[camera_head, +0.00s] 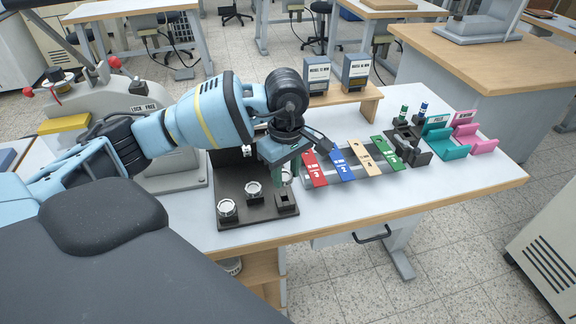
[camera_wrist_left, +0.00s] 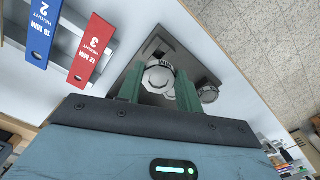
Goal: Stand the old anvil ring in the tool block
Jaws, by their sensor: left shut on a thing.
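The dark tool block (camera_head: 240,205) lies flat on the white table, left of the coloured height strips. My left gripper (camera_head: 285,171) is over its right side. In the left wrist view its green fingers (camera_wrist_left: 159,90) are shut on a white, ring-like piece with dark lettering, the old anvil ring (camera_wrist_left: 158,77). The ring also shows in the head view (camera_head: 287,178), partly hidden by a finger. Whether it touches the block, I cannot tell. Two similar silver-white pieces (camera_head: 228,208) (camera_head: 253,189) stand on the block. A square socket (camera_head: 286,198) shows at its near right corner. My right gripper is not in view.
Red (camera_head: 315,170), blue (camera_head: 342,164) and other height strips lie on a rail just right of the block. A press (camera_head: 170,165) stands to the left. Two boxes (camera_head: 317,75) stand on a wooden shelf behind. The table's front strip is clear.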

